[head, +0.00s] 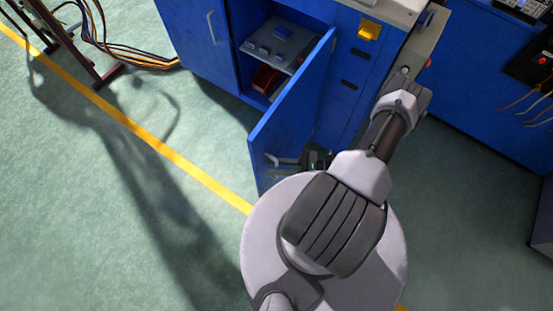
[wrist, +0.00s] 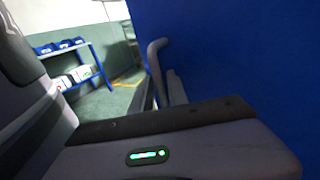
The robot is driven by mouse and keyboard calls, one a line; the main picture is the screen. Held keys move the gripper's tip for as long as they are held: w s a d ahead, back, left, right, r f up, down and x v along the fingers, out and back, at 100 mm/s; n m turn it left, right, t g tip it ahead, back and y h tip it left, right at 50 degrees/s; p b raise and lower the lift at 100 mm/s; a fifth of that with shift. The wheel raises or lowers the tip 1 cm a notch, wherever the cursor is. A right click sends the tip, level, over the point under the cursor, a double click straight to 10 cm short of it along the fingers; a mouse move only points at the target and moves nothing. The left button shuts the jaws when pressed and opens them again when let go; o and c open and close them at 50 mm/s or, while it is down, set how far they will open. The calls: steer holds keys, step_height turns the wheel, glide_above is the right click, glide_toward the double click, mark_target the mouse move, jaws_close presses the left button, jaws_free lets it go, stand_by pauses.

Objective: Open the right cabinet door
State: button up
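The right cabinet door (head: 292,110) is blue and stands swung well outward, with the cabinet interior exposed behind it. In the wrist view the blue door face (wrist: 245,50) fills the right side. A grey bar handle (wrist: 155,62) stands off that face, and its lower end is partly hidden by my gripper's body. My gripper (head: 293,161) is low beside the door's outer face, close to the handle area, partly hidden by my arm. I cannot tell whether its fingers are open, shut or touching the handle.
The closed left cabinet door (head: 197,40) has its own handle (head: 211,28). Inside the open compartment are a grey shelf unit (head: 282,42) and a red object (head: 266,79). Cables and a stand (head: 95,45) lie at upper left. Green floor left of the door is clear.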

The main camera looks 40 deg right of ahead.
stand_by(0.4)
steer(key=v, duration=1.7)
steer(key=shift+d+p, duration=0.2)
steer(key=shift+p, duration=0.25)
steer(key=shift+s+r, duration=0.1)
steer(key=shift+r, duration=0.05)
